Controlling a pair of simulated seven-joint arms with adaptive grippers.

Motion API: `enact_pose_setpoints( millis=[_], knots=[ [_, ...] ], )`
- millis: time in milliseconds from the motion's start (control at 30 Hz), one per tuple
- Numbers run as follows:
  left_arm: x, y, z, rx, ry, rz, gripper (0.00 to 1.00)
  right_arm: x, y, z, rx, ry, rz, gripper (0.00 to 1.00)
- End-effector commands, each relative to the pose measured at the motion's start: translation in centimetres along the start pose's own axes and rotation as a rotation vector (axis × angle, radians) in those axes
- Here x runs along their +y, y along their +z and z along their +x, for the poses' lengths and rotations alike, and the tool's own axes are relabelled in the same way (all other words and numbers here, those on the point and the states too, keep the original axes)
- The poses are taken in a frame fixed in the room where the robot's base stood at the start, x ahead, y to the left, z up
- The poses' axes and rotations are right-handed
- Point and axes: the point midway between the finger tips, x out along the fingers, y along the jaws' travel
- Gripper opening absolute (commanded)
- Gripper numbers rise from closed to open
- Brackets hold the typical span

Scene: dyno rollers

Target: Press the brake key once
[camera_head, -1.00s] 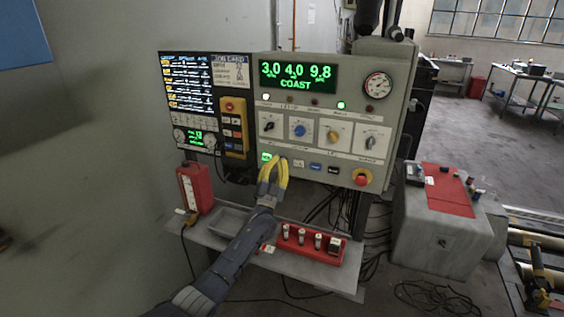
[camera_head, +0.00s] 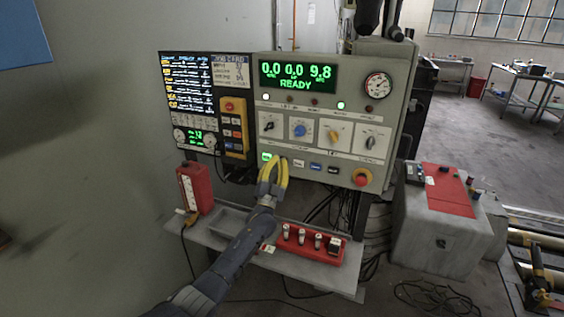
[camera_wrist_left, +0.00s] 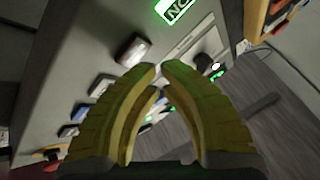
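The grey control panel (camera_head: 330,110) carries a row of small keys below its knobs: a lit green key (camera_head: 266,157), a pale key (camera_head: 299,163), a blue key (camera_head: 316,167) and a black key (camera_head: 333,170). Their labels are too small to read in the head view, so I cannot tell which is the brake key. My left gripper (camera_head: 275,161) has its yellow fingertips close before the left end of this row. In the left wrist view the fingertips (camera_wrist_left: 160,68) come together with nothing held. A reddish-brown key (camera_wrist_left: 133,50) lies just beyond them; contact is not visible. My right gripper is not in view.
The green display (camera_head: 297,76) reads READY. A red stop button (camera_head: 361,178) sits at the panel's lower right. A shelf (camera_head: 205,237) below holds a red box (camera_head: 194,188) and a red tray (camera_head: 290,251) of small parts. A job-card screen (camera_head: 188,85) is at left.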

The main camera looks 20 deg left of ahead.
Motion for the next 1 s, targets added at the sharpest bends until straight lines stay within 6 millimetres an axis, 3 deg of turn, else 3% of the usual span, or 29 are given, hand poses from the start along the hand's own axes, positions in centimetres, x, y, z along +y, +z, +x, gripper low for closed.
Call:
enact_pose_setpoints(
  millis=[1000],
  knots=[
    [0.39,0.38,0.67,-0.001,0.000,-0.001,0.00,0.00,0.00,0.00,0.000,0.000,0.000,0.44]
  ],
)
